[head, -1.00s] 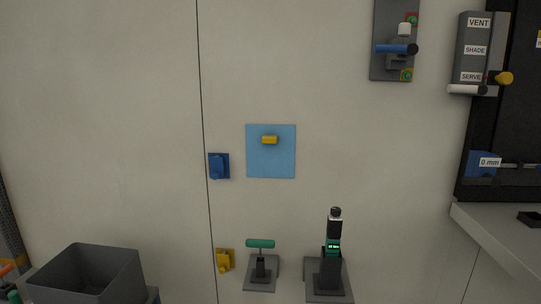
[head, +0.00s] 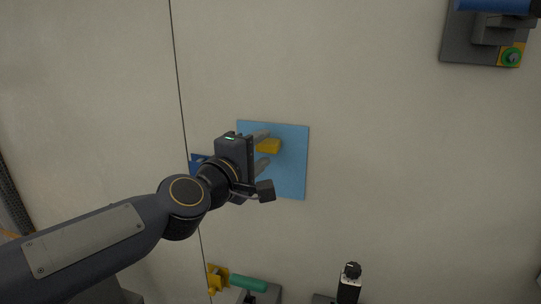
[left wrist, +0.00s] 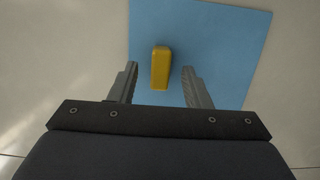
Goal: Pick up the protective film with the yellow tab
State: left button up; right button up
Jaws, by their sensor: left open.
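The protective film is a flat blue square (head: 291,177) on the pale wall, partly hidden by my left gripper in the head view. Its yellow tab (head: 269,146) sticks out from it. My left gripper (head: 263,150) is open, with its fingers pointing at the film and the tab between or just beyond the fingertips. In the left wrist view the film (left wrist: 220,40) fills the upper middle. The tab (left wrist: 161,68) stands between the two open fingers (left wrist: 160,82), apart from both, a little nearer the left one. My right gripper is not in view.
A blue wall fitting (head: 196,160) is partly hidden behind my left wrist. Below are a yellow fitting (head: 217,278), a green handle (head: 248,283) and a dark upright device (head: 349,284). A grey panel with a blue handle (head: 495,6) is at upper right. The wall right of the film is clear.

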pick_arm(q)
jog(key=shift+x, duration=1)
jog(key=shift+c, duration=0.2)
grip_shut()
